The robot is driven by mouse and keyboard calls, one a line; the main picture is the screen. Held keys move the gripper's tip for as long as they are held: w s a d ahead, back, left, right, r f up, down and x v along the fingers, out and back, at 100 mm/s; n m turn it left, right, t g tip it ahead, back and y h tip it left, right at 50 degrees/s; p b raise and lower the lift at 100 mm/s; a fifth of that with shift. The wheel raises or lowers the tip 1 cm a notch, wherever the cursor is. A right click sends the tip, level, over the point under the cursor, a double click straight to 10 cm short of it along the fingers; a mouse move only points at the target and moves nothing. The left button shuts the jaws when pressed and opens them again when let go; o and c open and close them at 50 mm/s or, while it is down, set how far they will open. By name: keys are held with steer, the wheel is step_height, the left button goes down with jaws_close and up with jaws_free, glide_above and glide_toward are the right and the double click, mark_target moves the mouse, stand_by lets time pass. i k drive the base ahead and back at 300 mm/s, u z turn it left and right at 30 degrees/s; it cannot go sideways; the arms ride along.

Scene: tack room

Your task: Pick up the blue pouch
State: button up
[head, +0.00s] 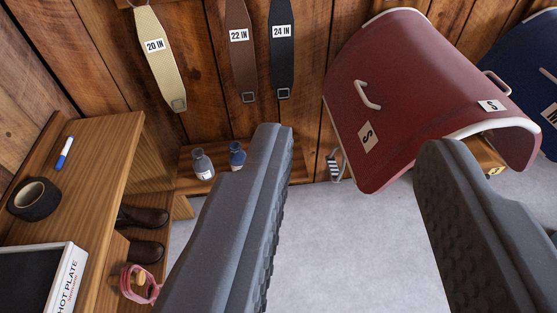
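The fingers hide part of the floor and part of the low shelf.
A maroon padded cover (430,90) marked S hangs at right, a dark blue one (525,75) beyond it. A wooden shelf unit (105,155) at left holds black tape (35,199), a marker (64,153) and a hot plate box (66,285).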

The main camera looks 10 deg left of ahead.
mark_target(237, 157)
steer(key=z, duration=1.75)
steer(key=i, duration=1.55)
steer(key=u, duration=3.5)
steer(key=i, duration=1)
